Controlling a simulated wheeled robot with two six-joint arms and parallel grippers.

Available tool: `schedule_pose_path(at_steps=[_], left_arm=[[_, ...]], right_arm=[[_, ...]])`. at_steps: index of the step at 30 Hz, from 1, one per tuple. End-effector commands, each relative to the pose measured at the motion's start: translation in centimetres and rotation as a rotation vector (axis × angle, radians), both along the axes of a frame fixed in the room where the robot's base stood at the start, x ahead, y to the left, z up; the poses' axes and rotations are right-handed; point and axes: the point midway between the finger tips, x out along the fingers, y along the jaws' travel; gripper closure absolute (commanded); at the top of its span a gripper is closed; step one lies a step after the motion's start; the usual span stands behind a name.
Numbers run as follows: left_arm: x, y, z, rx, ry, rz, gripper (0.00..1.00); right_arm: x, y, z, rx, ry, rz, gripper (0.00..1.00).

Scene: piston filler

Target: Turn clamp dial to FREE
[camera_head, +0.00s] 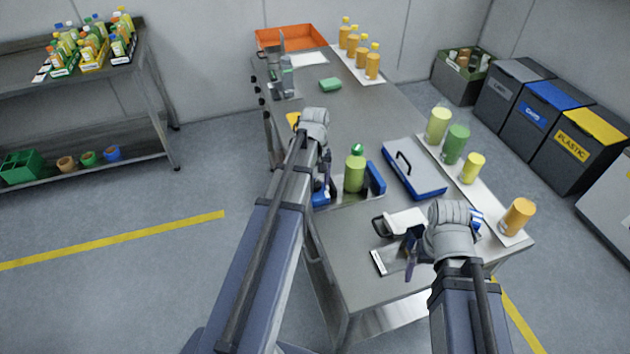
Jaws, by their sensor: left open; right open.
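A green cylindrical container (355,175) stands upright on the metal bench, beside a blue clamp jaw (375,178) on its right. More blue shows on its left, partly behind my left arm. I cannot make out the clamp dial or its marking; it may be hidden by my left arm. My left gripper (322,168) is open, pointing down just left of the green container, its fingers mostly hidden. My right gripper (413,258) is open, low over the near part of the bench, beside a white-topped device (401,221). I see nothing held in it.
A blue-grey case (414,170) lies right of the clamp. A white strip (488,208) along the right edge carries several yellow, green and orange containers. A small dark-framed plate (390,260) lies near the front. An orange tray (290,37) sits at the far end.

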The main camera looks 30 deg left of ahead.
Motion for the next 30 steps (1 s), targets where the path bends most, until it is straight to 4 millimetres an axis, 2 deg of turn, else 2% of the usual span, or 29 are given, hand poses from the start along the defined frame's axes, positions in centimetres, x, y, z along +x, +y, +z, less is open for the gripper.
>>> schedule_pose_path(at_steps=[8,24,30], left_arm=[[0.0,0.0,1.1,0.000,0.000,0.000,0.24],[0.0,0.0,7.5,0.000,0.000,0.000,0.24],[0.0,0.0,7.9,0.000,0.000,0.000,0.24]], right_arm=[[0.0,0.0,1.1,0.000,0.000,0.000,0.03],[0.0,0.0,7.5,0.000,0.000,0.001,0.03],[0.0,0.0,7.9,0.000,0.000,0.001,0.03]])
